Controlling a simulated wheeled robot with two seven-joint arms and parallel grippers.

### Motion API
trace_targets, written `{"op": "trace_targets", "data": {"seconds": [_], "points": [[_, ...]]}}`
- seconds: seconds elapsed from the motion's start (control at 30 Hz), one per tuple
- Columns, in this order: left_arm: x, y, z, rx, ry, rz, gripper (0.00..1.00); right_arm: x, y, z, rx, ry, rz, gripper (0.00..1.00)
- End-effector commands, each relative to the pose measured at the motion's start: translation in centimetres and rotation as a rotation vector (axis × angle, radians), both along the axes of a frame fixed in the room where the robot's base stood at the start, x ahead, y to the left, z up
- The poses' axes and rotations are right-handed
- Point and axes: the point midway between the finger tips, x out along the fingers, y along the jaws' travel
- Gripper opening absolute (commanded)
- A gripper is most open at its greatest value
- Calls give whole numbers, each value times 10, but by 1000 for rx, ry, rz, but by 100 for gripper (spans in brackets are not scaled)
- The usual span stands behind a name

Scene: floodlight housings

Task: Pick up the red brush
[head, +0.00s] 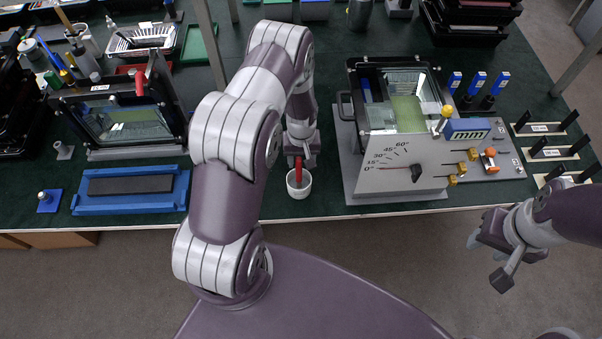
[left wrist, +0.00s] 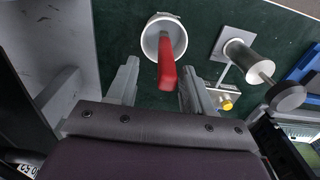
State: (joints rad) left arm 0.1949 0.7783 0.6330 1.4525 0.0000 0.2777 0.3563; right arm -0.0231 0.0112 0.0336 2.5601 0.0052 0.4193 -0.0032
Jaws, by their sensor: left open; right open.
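The red brush (head: 298,171) stands in a white cup (head: 304,191) near the front edge of the bench; only its red handle shows. In the left wrist view the handle (left wrist: 167,72) rises from the cup (left wrist: 151,40) toward the camera. My left gripper (head: 301,158) is over the cup, its jaws open. Its two fingers (left wrist: 159,68) lie on either side of the handle, with a gap visible on both sides. The brush's lower end is hidden in the cup. My right gripper (head: 487,260) is open and empty, in front of the bench at the right.
A grey fixture with an angle scale (head: 407,169) stands right of the cup. A blue tray with a dark pad (head: 131,203) and a tilted glass-fronted housing (head: 130,122) are at the left. In the wrist view a metal cylinder on a plate (left wrist: 246,59) stands right of the cup.

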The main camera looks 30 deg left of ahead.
Motion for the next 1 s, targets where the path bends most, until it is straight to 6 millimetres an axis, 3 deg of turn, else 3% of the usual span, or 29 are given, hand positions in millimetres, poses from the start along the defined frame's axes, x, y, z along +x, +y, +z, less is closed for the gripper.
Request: {"op": "trace_targets", "data": {"seconds": [0.07, 0.2, 0.43, 0.47, 0.6, 1.0], "points": [[-4, 3, -7, -1, 4, 1, 51, 0, 0, 18, 0, -1, 0, 43], [-3, 3, -31, -1, 1, -1, 51, 0, 0, 20, 0, -1, 0, 43], [-3, 3, -36, 0, 0, -1, 51, 0, 0, 18, 0, -1, 0, 43], [-3, 3, -36, 0, 0, -1, 45, 0, 0, 18, 0, -1, 0, 43], [-3, 3, -35, 0, 0, -1, 0, 0, 0, 18, 0, -1, 0, 43], [-2, 3, -30, 0, -2, -1, 0, 0, 0, 14, 0, -1, 0, 43]]}}
